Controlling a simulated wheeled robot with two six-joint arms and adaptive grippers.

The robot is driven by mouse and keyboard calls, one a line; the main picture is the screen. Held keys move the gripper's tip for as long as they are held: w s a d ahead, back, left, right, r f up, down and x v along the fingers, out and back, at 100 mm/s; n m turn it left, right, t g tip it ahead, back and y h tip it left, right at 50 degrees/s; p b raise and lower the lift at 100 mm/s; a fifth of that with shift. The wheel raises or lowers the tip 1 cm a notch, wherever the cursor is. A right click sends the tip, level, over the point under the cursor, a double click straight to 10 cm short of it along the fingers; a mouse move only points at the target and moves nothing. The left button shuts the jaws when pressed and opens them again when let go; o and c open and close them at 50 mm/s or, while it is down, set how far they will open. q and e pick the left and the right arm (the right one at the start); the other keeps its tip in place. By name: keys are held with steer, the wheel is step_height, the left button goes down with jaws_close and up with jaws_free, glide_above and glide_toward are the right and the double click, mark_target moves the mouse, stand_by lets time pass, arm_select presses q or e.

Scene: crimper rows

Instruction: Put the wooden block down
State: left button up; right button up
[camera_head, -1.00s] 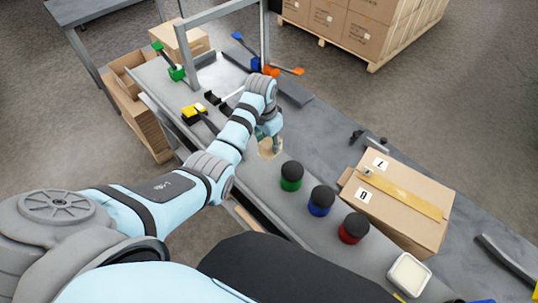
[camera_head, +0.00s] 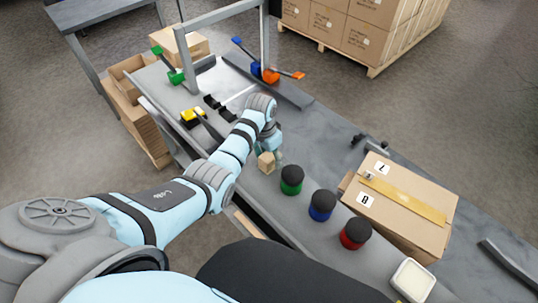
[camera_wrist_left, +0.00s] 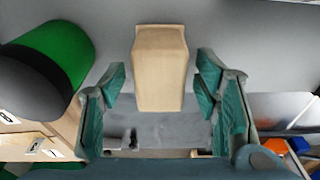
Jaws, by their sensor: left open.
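The wooden block (camera_head: 266,162) is on the grey bench, left of a green jar with a black lid (camera_head: 291,180). My left gripper (camera_head: 273,148) is just behind and beside the block, its fingers partly hidden. In the left wrist view, the block (camera_wrist_left: 160,68) lies centred between the green fingers of the open left gripper (camera_wrist_left: 160,78). A gap shows on each side, so the fingers do not touch it there. The green jar (camera_wrist_left: 50,55) stands at the left of that view. My right gripper is not in view.
Blue (camera_head: 321,205) and red (camera_head: 355,231) jars with black lids continue the row. A cardboard box (camera_head: 395,205) lies behind them. A grey metal frame (camera_head: 220,12) and coloured-handled crimpers (camera_head: 270,74) are farther back. Open bench lies right of the gripper.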

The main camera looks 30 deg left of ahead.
mark_target(266, 158)
arm_select(q)
steer(key=shift+r, duration=0.4)
step_height(266, 158, up, 11)
steer(key=s+p, duration=0.1)
steer(key=p, duration=0.2)
steer(key=shift+s+a+r+p, duration=0.2)
steer(key=shift+a+p, duration=0.05)
steer(key=shift+p, duration=0.05)
